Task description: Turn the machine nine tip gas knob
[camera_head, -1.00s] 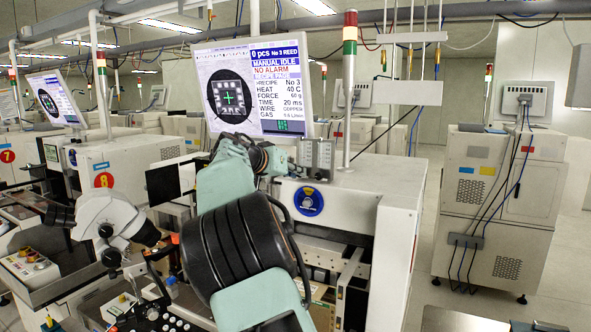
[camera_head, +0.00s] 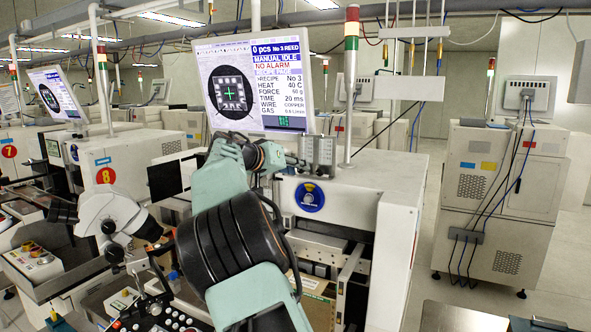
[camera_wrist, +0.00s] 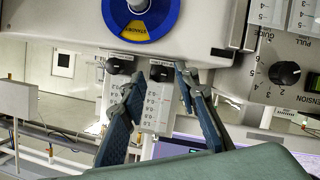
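The gas flow panel (camera_head: 318,151) is a pair of grey-white meters on the machine's front, below its screen. In the wrist view it appears upside down as a scaled panel (camera_wrist: 150,112) with two small black knobs. One knob (camera_wrist: 118,65) lies left of my fingers. The other knob (camera_wrist: 160,73) appears between my fingertips. The small labels by the knobs are too blurred to read, so I cannot tell which is tip gas. My gripper (camera_wrist: 159,71) is open, its two blue fingers on either side of that knob. Contact cannot be told. In the head view my gripper (camera_head: 277,157) is left of the panel, partly hidden.
A round blue and yellow dial (camera_wrist: 140,18) is close by, and a black tension knob (camera_wrist: 285,74) stands to the right. The machine's screen (camera_head: 253,85) is above and a light tower (camera_head: 350,75) behind. Microscope eyepieces (camera_head: 112,222) are at left.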

